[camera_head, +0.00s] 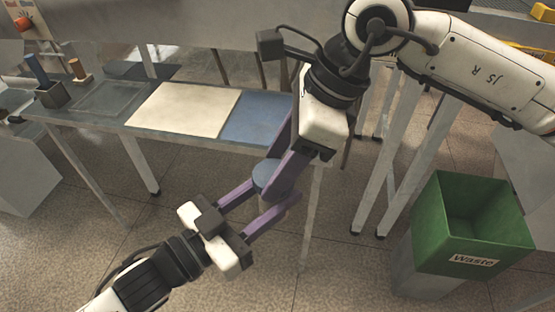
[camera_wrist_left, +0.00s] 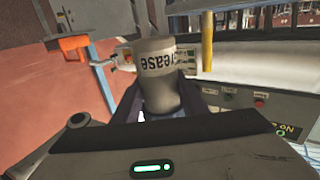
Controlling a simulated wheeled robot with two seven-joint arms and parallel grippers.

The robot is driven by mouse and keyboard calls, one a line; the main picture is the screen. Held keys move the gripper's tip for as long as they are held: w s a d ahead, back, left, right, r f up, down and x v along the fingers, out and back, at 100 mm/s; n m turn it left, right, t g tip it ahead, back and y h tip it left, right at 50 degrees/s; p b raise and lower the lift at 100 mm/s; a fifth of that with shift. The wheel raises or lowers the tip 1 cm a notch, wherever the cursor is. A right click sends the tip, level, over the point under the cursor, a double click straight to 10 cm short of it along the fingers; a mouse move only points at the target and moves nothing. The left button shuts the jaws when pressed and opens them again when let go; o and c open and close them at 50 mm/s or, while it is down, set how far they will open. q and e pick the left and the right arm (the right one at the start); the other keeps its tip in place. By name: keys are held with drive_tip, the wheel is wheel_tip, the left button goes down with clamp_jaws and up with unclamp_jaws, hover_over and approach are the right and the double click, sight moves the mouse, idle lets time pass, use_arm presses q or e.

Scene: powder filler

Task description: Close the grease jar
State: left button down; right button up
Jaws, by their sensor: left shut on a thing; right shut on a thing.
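The grease jar (camera_wrist_left: 157,72) is a grey, rounded jar with a "Grease" label, partly cut off, in the left wrist view. My left gripper (camera_head: 268,198) reaches in from the lower left, its purple fingers shut on the jar. My right gripper (camera_head: 270,180) comes down from the upper right, with its purple fingers meeting the left ones. A blue-grey round disc, which looks like the lid (camera_head: 267,173), shows between the right fingers. The fingers hide most of the jar in the head view, so I cannot tell whether lid and jar touch.
Behind the grippers stands a metal table with a cream panel (camera_head: 184,109), a blue panel (camera_head: 258,119) and a small dark holder (camera_head: 52,95) at its left end. A green waste bin (camera_head: 472,262) stands at the lower right. The floor below the grippers is clear.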

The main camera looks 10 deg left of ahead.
drive_tip(key=m+t, duration=0.2)
drive_tip(key=m, duration=0.3)
drive_tip(key=shift+s, duration=0.2)
drive_tip(key=m+t+h, duration=0.1)
drive_tip(key=m, duration=0.2)
drive_tip(key=shift+s+a, duration=0.1)
drive_tip(key=shift+a, duration=0.05)
drive_tip(key=m+t+h, duration=0.1)
drive_tip(key=m, duration=0.3)
drive_tip(key=shift+a, duration=0.1)
drive_tip(key=m, duration=0.2)
drive_tip(key=m+t+h, duration=0.1)
drive_tip(key=m, duration=0.1)
drive_tip(key=shift+a+h, duration=0.15)
drive_tip(key=shift+h, duration=0.15)
drive_tip(key=m+h, duration=0.1)
drive_tip(key=m, duration=0.1)
drive_tip(key=m+h, duration=0.1)
drive_tip(key=m, duration=0.2)
drive_tip(key=m+h, duration=0.1)
drive_tip(key=m, duration=0.1)
drive_tip(key=shift+a, duration=0.25)
drive_tip(key=m, duration=0.2)
drive_tip(key=m+g+h, duration=0.1)
drive_tip(key=m, duration=0.2)
drive_tip(key=shift+m+h, duration=0.3)
drive_tip(key=shift+f+m+g+h, duration=0.1)
drive_tip(key=shift+m+g+h, duration=0.35)
drive_tip(key=shift+m, duration=0.75)
drive_tip(key=o, duration=1.1)
